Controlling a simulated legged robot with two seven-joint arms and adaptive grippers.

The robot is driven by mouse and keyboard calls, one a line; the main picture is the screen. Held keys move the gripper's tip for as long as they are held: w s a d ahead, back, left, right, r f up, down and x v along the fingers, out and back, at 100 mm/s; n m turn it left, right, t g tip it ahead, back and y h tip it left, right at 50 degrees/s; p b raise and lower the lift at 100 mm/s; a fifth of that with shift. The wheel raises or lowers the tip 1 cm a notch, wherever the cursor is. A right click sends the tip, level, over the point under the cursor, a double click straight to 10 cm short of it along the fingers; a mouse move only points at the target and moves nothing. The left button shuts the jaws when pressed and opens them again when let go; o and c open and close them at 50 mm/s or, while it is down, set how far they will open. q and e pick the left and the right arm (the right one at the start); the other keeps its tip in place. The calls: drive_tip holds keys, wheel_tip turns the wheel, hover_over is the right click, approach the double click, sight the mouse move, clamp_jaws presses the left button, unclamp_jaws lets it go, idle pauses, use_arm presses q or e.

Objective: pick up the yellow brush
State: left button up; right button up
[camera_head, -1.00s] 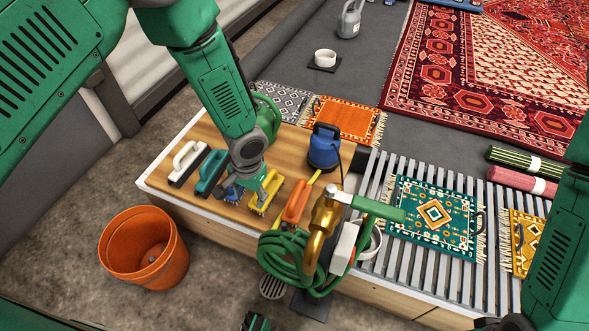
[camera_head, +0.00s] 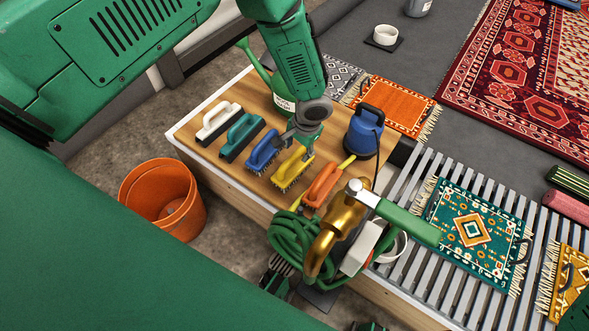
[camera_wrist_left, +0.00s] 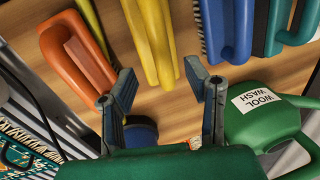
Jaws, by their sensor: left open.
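The yellow brush (camera_head: 292,170) lies on the wooden bench top between the blue brush (camera_head: 262,152) and the orange brush (camera_head: 321,184). My left gripper (camera_head: 307,144) is open and empty, close by the far end of the yellow brush and partly covering it. In the left wrist view the yellow brush (camera_wrist_left: 155,42) runs ahead of the gap between the two spread fingers (camera_wrist_left: 160,75), slightly left of its middle. No contact shows there. The blue brush (camera_wrist_left: 232,30) is to its right and the orange one (camera_wrist_left: 78,52) to its left.
A teal brush (camera_head: 241,136) and a white brush (camera_head: 219,122) continue the row. A brass nozzle (camera_head: 337,225) with coiled green hose (camera_head: 290,240) is in front.

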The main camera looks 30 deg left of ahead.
sight(293, 155)
use_arm(q)
drive_tip(key=f+b, duration=0.1)
drive_tip(key=f, duration=0.1)
drive_tip(key=a+f+b, duration=0.1)
drive_tip(key=f, duration=0.1)
drive_tip(key=shift+f, duration=0.15)
drive_tip(key=shift+a+f, duration=0.25)
drive_tip(key=shift+f, duration=0.15)
drive_tip(key=shift+d+r, duration=0.1)
drive_tip(key=shift+d, duration=0.05)
clamp_jaws()
drive_tip(key=shift+r, duration=0.1)
drive_tip(key=shift+r, duration=0.3)
wheel_tip(293, 155, up, 9)
drive_tip(key=p, duration=0.3)
drive_tip(key=shift+r+p, duration=0.1)
drive_tip(key=shift+p, duration=0.3)
